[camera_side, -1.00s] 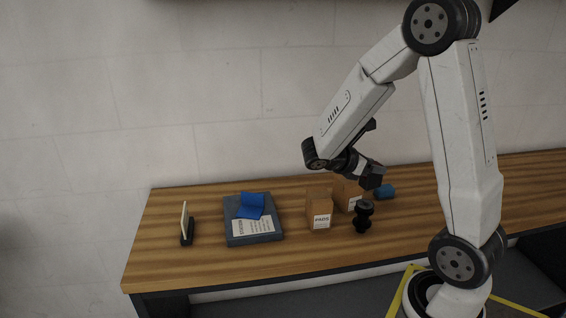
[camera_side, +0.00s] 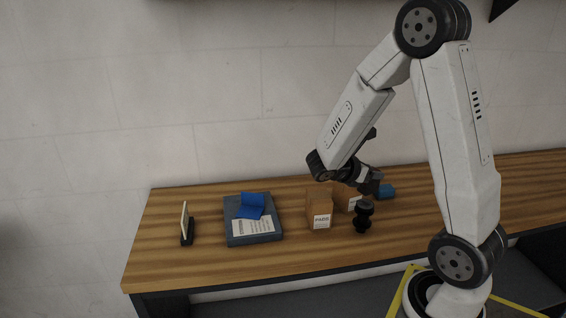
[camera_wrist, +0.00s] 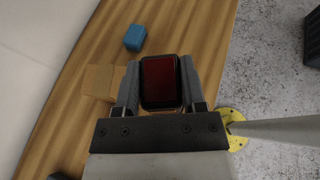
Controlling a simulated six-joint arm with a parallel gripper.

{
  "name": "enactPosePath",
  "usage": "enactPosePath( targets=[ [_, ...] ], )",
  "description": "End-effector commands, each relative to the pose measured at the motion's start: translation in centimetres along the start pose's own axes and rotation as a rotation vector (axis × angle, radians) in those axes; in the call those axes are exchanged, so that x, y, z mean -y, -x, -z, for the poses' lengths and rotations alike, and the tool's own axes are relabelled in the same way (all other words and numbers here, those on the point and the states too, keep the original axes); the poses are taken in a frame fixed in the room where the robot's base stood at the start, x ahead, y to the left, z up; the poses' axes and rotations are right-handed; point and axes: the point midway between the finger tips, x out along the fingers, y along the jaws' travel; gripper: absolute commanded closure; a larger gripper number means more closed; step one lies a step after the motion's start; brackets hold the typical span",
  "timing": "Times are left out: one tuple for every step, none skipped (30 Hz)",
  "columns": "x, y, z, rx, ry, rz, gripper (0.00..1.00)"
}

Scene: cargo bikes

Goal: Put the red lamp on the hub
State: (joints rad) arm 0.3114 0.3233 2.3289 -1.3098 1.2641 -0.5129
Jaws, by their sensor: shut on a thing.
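The red lamp (camera_wrist: 160,80), a dark-framed block with a red face, sits between the two fingers of my gripper (camera_wrist: 160,88) in the wrist view. My gripper is shut on it. The hub is hidden in the wrist view.
Two cardboard boxes stand left of and behind the hub, one labelled PADS (camera_side: 319,208). A blue block (camera_side: 386,192) lies to the right.

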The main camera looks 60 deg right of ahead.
Motion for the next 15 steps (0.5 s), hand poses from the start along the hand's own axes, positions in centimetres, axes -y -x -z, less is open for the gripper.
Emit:
enactPosePath(
  targets=[
    [0.0,-0.1,0.2,0.000,0.001,0.000,1.00],
    [0.0,-0.1,0.3,0.000,0.000,-0.001,1.00],
    [0.0,-0.1,0.4,0.000,-0.001,-0.001,1.00],
    [0.0,-0.2,0.4,0.000,-0.001,-0.001,1.00],
    [0.0,-0.2,0.4,0.000,-0.001,-0.001,1.00],
    [0.0,-0.2,0.4,0.000,-0.002,-0.001,1.00],
    [0.0,-0.2,0.4,0.000,-0.002,-0.001,1.00],
    [0.0,-0.2,0.4,0.000,-0.001,-0.001,1.00],
    [0.0,-0.2,0.5,0.000,-0.001,-0.001,1.00],
    [0.0,-0.3,0.6,0.000,0.000,0.000,1.00],
    [0.0,-0.3,0.8,0.000,0.001,0.000,1.00],
    [0.0,-0.4,1.0,0.000,0.002,0.000,1.00],
    [0.0,-0.5,1.2,0.000,0.002,0.000,1.00],
    [0.0,-0.6,1.4,0.000,0.002,0.000,1.00],
    [0.0,-0.7,1.8,0.000,0.002,0.001,1.00]
  ],
)
